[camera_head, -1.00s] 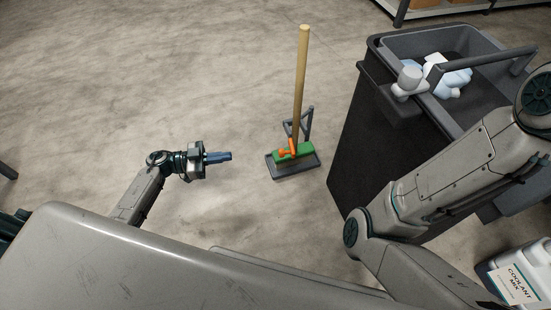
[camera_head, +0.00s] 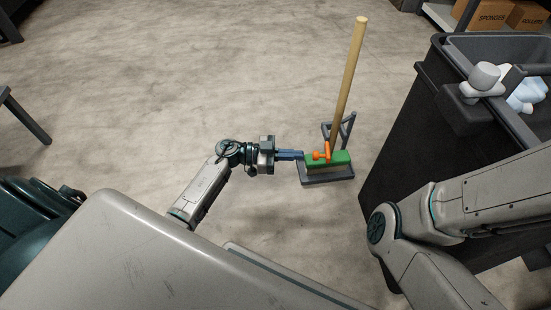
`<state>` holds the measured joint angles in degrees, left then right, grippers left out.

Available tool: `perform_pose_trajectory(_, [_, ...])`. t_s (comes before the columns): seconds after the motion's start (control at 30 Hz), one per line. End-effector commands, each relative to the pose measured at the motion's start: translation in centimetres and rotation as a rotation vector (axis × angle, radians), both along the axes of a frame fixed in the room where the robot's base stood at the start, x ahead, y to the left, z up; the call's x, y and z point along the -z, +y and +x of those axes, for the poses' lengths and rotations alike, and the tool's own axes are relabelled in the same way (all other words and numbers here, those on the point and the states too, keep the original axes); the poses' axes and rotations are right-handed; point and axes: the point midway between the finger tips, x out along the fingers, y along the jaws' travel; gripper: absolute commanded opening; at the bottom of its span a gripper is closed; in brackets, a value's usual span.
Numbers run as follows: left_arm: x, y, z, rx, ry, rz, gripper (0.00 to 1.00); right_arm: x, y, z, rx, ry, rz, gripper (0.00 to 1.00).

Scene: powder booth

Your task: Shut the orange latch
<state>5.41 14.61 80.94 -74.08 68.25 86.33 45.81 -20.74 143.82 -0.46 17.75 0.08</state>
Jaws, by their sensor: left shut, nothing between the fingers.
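The orange latch (camera_head: 326,152) sits on a green block (camera_head: 342,158) at the foot of a wooden pole (camera_head: 349,80). One orange part stands up and a short orange part points left. The block rests on a dark grey tray-like base (camera_head: 328,179) on the floor. My left gripper (camera_head: 300,155) is shut and empty, its blue fingers pointing right at the block's left end, just short of the latch. Whether the fingertips touch the block cannot be told.
Boxes (camera_head: 490,14) stand on a shelf at the back right. The floor on the left and behind is largely clear.

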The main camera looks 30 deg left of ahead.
Motion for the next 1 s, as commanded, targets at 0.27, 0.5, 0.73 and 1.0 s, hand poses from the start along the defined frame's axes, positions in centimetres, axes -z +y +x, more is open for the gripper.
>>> perform_pose_trajectory(0.27, [0.1, -2.1, 0.9, 0.001, 0.000, 0.000, 0.00, 1.5, 0.0, 0.2, -0.002, 0.008, -0.002, 0.36])
perform_pose_trajectory(0.5, [0.0, -2.2, 1.0, 0.000, 0.001, 0.000, 0.00, 1.5, 0.0, 0.2, -0.003, 0.009, -0.001, 0.36])
perform_pose_trajectory(0.73, [-0.2, -2.2, 1.0, -0.006, 0.001, -0.002, 0.00, 1.1, 0.0, 0.1, -0.002, 0.007, -0.001, 0.36])
perform_pose_trajectory(1.0, [-0.6, -2.2, 0.9, -0.072, 0.002, -0.005, 0.00, -1.3, 0.0, -0.2, 0.002, -0.014, 0.004, 0.36])
